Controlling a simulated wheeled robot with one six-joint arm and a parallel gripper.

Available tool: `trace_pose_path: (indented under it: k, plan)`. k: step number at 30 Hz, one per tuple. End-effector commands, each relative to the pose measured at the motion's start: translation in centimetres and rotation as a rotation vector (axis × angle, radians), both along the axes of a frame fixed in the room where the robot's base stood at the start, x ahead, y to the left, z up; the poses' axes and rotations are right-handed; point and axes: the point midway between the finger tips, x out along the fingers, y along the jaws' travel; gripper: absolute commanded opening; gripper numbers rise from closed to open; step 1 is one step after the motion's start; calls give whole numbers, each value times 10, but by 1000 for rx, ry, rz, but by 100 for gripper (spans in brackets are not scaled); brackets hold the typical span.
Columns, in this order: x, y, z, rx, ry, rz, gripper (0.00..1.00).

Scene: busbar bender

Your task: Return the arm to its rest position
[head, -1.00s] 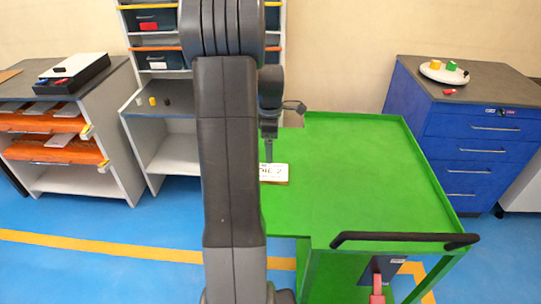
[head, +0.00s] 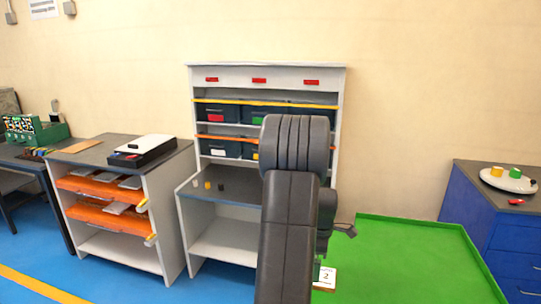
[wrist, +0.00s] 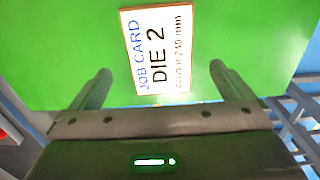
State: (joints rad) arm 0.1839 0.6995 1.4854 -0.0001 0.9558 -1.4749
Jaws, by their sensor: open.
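My gripper (wrist: 160,88) is in the wrist view with its two fingers spread wide and nothing between them. A white job card (wrist: 158,50) reading "JOB CARD DIE 2" lies on the green cart top (wrist: 60,50), ahead of the fingers and apart from them as far as I can tell. In the head view my dark arm stands up in the middle and hides the gripper. The card (head: 326,277) shows just right of the arm, on the green cart top (head: 410,265).
A grey shelf rack (head: 335,80) with dark bins stands behind my arm. Left are a cabinet with orange shelves (head: 95,190) and a bench with a green machine (head: 35,130). Right is a blue drawer cabinet (head: 465,205) with a white plate (head: 508,180). Most of the visible cart top is clear.

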Motion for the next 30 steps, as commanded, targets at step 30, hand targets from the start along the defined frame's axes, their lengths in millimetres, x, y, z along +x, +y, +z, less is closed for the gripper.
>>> trace_pose_path:
  k: [30]
  plan:
    - [0,0,-14,0,1,0,100]
